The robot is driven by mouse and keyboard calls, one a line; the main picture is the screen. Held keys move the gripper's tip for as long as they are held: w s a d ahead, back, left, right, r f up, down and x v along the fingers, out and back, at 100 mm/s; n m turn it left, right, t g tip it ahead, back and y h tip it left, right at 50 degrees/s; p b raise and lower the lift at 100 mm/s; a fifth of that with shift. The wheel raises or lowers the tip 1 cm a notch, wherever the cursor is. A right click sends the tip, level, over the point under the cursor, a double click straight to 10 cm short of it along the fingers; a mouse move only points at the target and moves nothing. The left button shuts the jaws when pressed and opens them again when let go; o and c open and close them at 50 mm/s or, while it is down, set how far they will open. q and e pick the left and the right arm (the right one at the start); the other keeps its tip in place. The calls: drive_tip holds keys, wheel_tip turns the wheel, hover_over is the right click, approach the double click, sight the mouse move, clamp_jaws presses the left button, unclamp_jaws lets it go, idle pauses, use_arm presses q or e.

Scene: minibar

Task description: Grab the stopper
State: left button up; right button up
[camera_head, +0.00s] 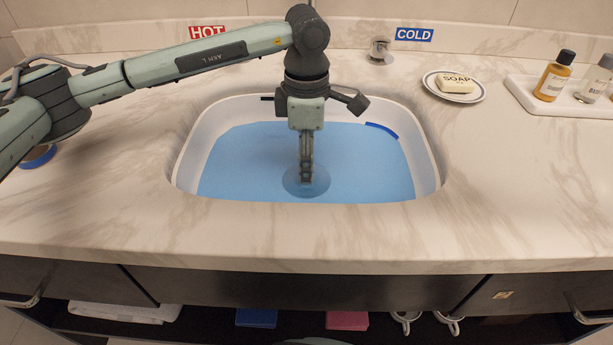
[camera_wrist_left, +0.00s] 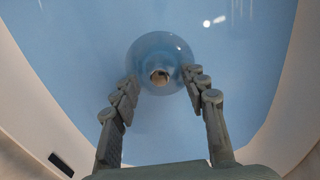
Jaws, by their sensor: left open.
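The stopper is a round, bluish disc (camera_head: 318,187) low in the blue-filled sink (camera_head: 428,170). In the left wrist view the stopper (camera_wrist_left: 150,50) shows a small pale knob or opening at its centre, just beyond the fingers. My left gripper (camera_head: 306,175) points straight down over the stopper in the head view. In the left wrist view my left gripper (camera_wrist_left: 161,80) is open, its fingertips at either side of the stopper's lower part. No grip on it shows, and I cannot tell whether the tips touch it. My right gripper is not in view.
The sink walls surround my left gripper. A blue strip (camera_head: 382,130) lies by the sink's back right wall. A metal fitting (camera_head: 380,49) stands behind the sink. A soap dish (camera_head: 430,86) and a bottle tray (camera_head: 526,98) stand right. The front counter (camera_head: 300,236) is clear.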

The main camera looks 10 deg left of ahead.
use_arm(q)
clamp_jaws()
drive_tip(key=shift+r, duration=0.1)
